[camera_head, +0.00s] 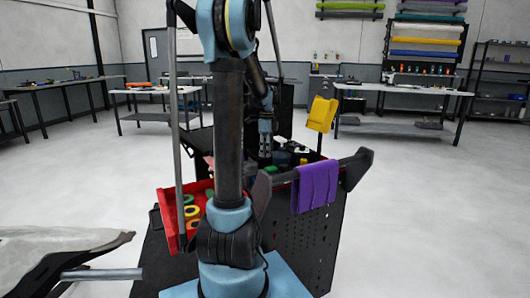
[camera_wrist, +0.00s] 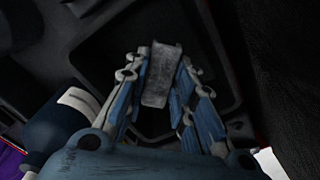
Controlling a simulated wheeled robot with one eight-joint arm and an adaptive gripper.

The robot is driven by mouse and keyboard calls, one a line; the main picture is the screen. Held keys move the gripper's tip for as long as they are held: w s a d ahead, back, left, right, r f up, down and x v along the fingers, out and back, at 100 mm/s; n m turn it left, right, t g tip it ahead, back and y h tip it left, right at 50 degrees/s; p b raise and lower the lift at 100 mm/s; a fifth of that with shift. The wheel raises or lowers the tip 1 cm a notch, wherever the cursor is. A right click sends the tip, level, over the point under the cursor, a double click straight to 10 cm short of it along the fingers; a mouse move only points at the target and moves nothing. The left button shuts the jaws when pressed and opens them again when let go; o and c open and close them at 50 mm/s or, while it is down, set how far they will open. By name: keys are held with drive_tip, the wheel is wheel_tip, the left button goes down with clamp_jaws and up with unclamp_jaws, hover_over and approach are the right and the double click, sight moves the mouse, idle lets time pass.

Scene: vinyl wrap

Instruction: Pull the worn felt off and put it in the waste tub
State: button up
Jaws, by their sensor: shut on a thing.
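In the wrist view my gripper (camera_wrist: 163,68) is shut on a small grey strip, which looks like the worn felt (camera_wrist: 160,84). The strip sits between the two fingers, with its mottled face showing. Behind it is a dark, rounded rectangular container that looks like the waste tub (camera_wrist: 212,38). The felt shows in front of its inside; I cannot tell how far above or within it the felt is. In the head view my gripper (camera_head: 265,143) is low over the black cart, partly behind my own arm. The felt and the tub cannot be made out there.
The black cart (camera_head: 312,235) carries a red tray (camera_head: 170,222) with tape rolls, a purple cloth (camera_head: 314,186) over its rail and a yellow holder (camera_head: 321,114). A pale crumpled sheet (camera_head: 50,255) is at lower left. Workbenches stand behind; the floor at right is clear.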

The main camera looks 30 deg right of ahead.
drive_tip(key=shift+f, duration=0.5)
idle(0.3)
drive_tip(key=o, duration=0.8)
drive_tip(key=shift+r, duration=0.1)
wheel_tip(320, 180, up, 12)
drive_tip(key=shift+f, duration=0.15)
drive_tip(key=shift+f, duration=0.1)
wheel_tip(320, 180, down, 12)
drive_tip(key=shift+r, duration=0.15)
idle(0.7)
drive_tip(key=shift+r, duration=0.1)
